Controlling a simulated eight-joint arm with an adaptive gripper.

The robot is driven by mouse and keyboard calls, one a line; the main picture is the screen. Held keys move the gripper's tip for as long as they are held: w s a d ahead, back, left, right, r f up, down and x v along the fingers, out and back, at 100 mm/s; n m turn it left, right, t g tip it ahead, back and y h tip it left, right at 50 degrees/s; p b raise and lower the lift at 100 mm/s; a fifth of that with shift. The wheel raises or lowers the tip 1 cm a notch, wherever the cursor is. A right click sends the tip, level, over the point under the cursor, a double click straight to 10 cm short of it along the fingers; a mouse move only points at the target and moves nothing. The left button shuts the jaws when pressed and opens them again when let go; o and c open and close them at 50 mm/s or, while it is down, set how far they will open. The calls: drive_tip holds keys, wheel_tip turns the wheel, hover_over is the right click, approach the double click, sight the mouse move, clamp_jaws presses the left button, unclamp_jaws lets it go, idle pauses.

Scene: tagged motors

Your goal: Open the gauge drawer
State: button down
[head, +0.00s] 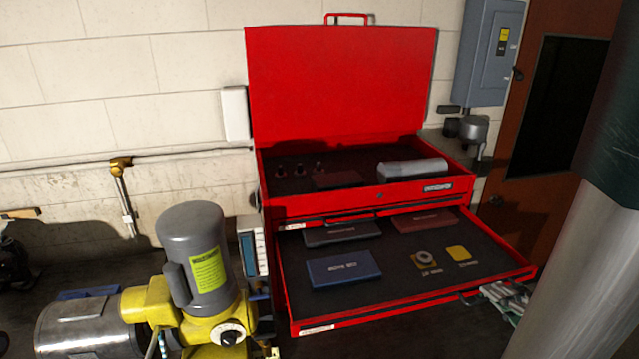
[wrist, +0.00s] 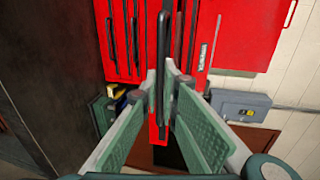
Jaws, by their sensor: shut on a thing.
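The red tool chest (head: 345,85) stands against the wall with its lid up. One drawer (head: 402,313) is pulled well out and shows a blue case (head: 344,269), a dark case (head: 342,234), a red case (head: 424,221), a small ring-shaped part (head: 425,257) and a yellow square (head: 459,253). My gripper (head: 480,296) is at the right part of this drawer's front edge. In the wrist view my gripper's green fingers (wrist: 170,100) are closed around the black drawer handle (wrist: 164,50). Small labels on the drawer front are too small to read.
A yellow and grey motor machine (head: 195,275) stands in front, left of the open drawer. A grey electrical box (head: 488,50) hangs on the wall at the right. The chest's top tray holds a grey part (head: 412,167) and small dark pieces.

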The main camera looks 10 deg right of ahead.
drive_tip(key=shift+f+v, duration=0.15)
drive_tip(key=shift+v, duration=0.55)
drive_tip(key=shift+f+v, duration=0.15)
drive_tip(key=shift+v, duration=0.5)
drive_tip(key=shift+s, duration=0.1)
drive_tip(key=c, duration=2.6)
unclamp_jaws()
drive_tip(key=shift+s, duration=0.2)
drive_tip(key=f+v, duration=0.2)
drive_tip(key=v, duration=1.4)
drive_tip(key=shift+s, duration=0.35)
drive_tip(key=shift+f, duration=0.15)
